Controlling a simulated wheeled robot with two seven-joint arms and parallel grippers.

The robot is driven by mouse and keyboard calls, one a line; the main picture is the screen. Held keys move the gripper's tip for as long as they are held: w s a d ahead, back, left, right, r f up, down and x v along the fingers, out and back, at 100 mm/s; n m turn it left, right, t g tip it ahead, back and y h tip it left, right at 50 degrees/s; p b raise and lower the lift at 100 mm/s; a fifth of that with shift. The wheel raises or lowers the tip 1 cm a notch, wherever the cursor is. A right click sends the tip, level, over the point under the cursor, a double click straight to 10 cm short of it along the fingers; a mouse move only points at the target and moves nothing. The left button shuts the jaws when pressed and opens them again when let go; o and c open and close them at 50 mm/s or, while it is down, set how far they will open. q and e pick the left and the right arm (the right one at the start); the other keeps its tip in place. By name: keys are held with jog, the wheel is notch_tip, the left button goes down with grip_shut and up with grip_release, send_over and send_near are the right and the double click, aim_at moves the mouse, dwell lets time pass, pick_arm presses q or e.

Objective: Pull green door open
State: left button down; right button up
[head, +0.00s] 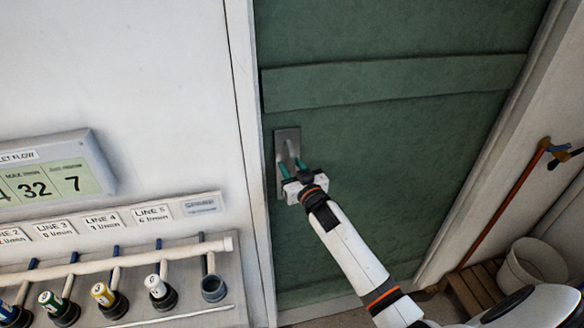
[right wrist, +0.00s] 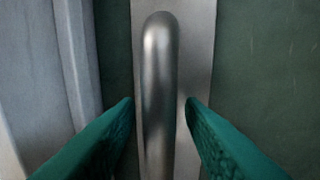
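The green door (head: 390,130) stands in its pale frame at the centre of the head view and looks shut. A metal plate (head: 286,142) with a pull handle is on the door's left side. My right gripper (head: 292,168) is at this handle. In the right wrist view the upright, rounded metal handle (right wrist: 158,85) runs between my two teal fingers (right wrist: 160,105). The fingers are open, with a gap on each side of the handle. Green door surface (right wrist: 265,70) shows to the right. My left gripper is not in view.
A flow display (head: 50,175) and a panel of labelled lines with pipes and coloured valves (head: 110,290) are on the white wall to the left. At right, a white bucket (head: 533,262) stands by a wooden slatted platform (head: 478,290), near an orange-brown pole (head: 505,205).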

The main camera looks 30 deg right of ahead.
grip_shut()
jog(key=w+d+h+b, duration=0.1)
jog(key=w+d+b, duration=0.1)
jog(key=w+b, duration=0.6)
jog(key=w+d+m+h+b, duration=0.1)
jog(key=w+d+b, duration=0.2)
jog(key=w+b, duration=0.5)
jog(key=w, duration=0.3)
jog(key=shift+w+d+f+m, duration=0.2)
jog(key=shift+w+d+m, duration=0.05)
jog(key=shift+d+m, duration=0.1)
grip_release()
jog(key=shift+w, duration=0.1)
jog(key=shift+r, duration=0.1)
jog(key=shift+r, duration=0.1)
